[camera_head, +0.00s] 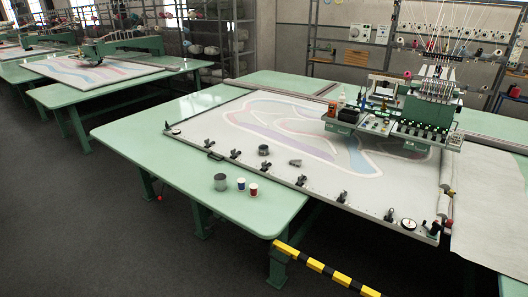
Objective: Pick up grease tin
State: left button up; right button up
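A second, darker round tin-like item (264,150) sits on the framed white fabric, so I cannot tell for certain which is the grease tin. Neither of my grippers is in view, and nothing touches the tin.
The green table (150,140) carries a frame (300,186) with several dark clamps along its front rail. A yellow-and-black barrier (325,268) crosses the front right. Floor at the front left is clear.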

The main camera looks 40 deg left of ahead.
aim_at(263, 150)
jog(key=j+z, duration=0.15)
jog(key=z, duration=0.25)
jog(key=j+z, duration=0.2)
jog(key=z, duration=0.2)
jog(key=k+j+z, duration=0.2)
jog(key=j, duration=0.3)
jog(key=k+j+z, duration=0.2)
jog(key=j, duration=0.25)
jog(key=k+j+z, duration=0.2)
jog(key=j, duration=0.25)
jog(key=k+j+z, duration=0.2)
jog(key=k+j, duration=0.15)
